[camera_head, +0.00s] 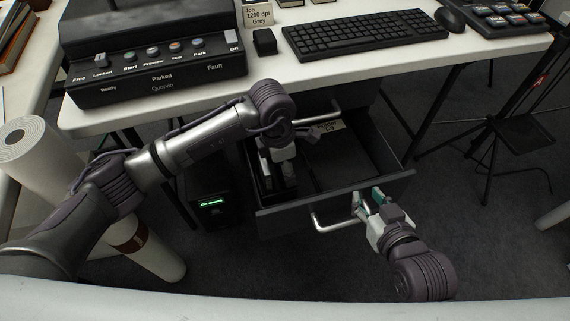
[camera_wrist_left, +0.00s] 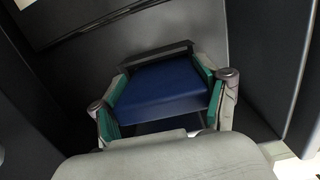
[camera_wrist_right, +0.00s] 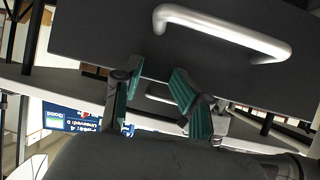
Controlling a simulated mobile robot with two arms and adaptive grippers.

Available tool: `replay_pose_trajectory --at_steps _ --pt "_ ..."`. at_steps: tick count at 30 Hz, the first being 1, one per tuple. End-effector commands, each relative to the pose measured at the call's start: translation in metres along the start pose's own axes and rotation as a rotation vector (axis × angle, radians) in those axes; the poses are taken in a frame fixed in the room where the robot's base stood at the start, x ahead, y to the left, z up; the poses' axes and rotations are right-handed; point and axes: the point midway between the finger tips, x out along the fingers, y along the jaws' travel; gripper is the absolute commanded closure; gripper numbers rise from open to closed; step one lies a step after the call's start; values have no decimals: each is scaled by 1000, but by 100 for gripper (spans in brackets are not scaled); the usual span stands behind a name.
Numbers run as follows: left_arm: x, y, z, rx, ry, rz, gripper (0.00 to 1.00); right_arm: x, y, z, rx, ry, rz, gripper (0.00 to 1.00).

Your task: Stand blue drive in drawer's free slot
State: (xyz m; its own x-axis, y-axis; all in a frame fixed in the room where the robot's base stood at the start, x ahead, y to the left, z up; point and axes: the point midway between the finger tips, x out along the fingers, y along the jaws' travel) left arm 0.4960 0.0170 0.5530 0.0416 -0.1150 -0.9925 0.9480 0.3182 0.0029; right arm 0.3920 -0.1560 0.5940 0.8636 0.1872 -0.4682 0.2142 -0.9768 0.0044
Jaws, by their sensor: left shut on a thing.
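The blue drive (camera_wrist_left: 160,93) is in the left wrist view between the green pads of my left gripper (camera_wrist_left: 160,100), which is shut on it. A dark frame edge lies just beyond the drive. In the head view my left gripper (camera_head: 284,158) reaches down into the left part of the open drawer (camera_head: 340,196); the drive cannot be made out there. I cannot tell whether the drive touches the slot walls. My right gripper (camera_head: 366,203) is open and empty at the drawer front, just right of its handle (camera_head: 330,222). Its spread fingers (camera_wrist_right: 153,92) show in the right wrist view.
A narrow black divided section (camera_head: 262,182) runs along the drawer's left side. The desk (camera_head: 330,72) overhangs the drawer's back, carrying a scanner-like console (camera_head: 155,70) and keyboard (camera_head: 365,35). A dark unit with a green display (camera_head: 212,203) stands left. A tripod (camera_head: 500,130) stands right.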

Motion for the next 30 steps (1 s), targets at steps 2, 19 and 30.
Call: replay_pose_trajectory --at_steps 2,19,30 --pt "3 -5 0 5 3 -13 68 -1 1 -12 2 42 1 61" --pt "4 -2 0 2 1 -5 7 0 3 -41 0 144 8 61" --pt "4 -1 -1 1 2 -4 0 0 2 -33 -9 124 3 61"
